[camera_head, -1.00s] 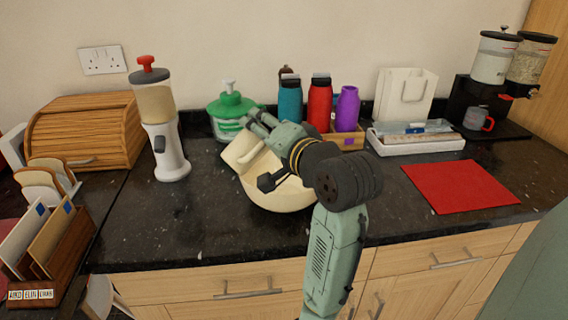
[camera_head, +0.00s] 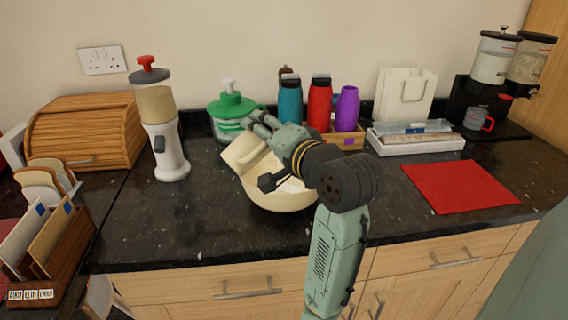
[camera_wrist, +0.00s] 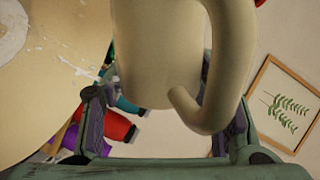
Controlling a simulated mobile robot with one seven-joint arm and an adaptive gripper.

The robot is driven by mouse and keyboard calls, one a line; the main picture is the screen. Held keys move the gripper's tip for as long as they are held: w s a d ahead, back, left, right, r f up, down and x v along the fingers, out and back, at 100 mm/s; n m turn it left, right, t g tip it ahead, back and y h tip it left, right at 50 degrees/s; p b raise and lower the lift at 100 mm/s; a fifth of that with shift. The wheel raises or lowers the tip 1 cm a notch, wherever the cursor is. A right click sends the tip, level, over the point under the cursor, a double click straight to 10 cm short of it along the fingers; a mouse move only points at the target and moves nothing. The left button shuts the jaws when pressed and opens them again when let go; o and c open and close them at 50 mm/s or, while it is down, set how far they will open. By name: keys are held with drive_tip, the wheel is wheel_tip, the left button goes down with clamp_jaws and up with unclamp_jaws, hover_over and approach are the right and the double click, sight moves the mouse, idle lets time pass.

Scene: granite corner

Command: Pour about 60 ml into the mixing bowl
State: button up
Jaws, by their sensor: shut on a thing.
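The cream mixing bowl (camera_head: 283,201) stands on the dark worktop, partly hidden by my arm. White liquid shows inside it. My gripper (camera_head: 256,122) is above the bowl's back left side, shut on a cream jug (camera_head: 243,153) that is tipped strongly over the bowl. In the wrist view the jug (camera_wrist: 158,60) sits between my fingers, its handle toward the right. The bowl (camera_wrist: 60,110) fills the left of that view, with a white pool and thin white streaks and drops near the jug. The jug's inside is hidden.
A green-lidded pump tub (camera_head: 231,112) stands close behind the jug. Blue, red and purple bottles (camera_head: 319,104) stand behind my arm. A white dispenser (camera_head: 165,135) is to the left. A red mat (camera_head: 459,187) lies on the right, with clear worktop before it.

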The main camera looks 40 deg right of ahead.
sight(232, 149)
drive_tip(key=shift+d+f+m, duration=0.2)
drive_tip(key=shift+f+m, duration=0.3)
drive_tip(key=shift+m, duration=0.2)
idle(0.7)
drive_tip(key=shift+a+r+n, duration=0.2)
drive_tip(key=shift+r+n, duration=0.35)
drive_tip(key=shift+n, duration=0.05)
drive_tip(key=shift+a+r+n, duration=0.2)
drive_tip(key=shift+r+n, duration=0.35)
drive_tip(key=shift+n, duration=0.05)
drive_tip(key=shift+a+f+n+h+b, duration=0.15)
drive_tip(key=shift+f+n+h+b, duration=0.25)
drive_tip(key=shift+n+b, duration=0.35)
drive_tip(key=shift+a+r+n+t, duration=0.3)
drive_tip(key=shift+a+r+n, duration=0.15)
drive_tip(key=shift+r+n, duration=0.4)
drive_tip(key=shift+w+a+r+n+h, duration=0.1)
drive_tip(key=shift+a+r+n+h, duration=0.1)
drive_tip(key=shift+a+n+h, duration=0.15)
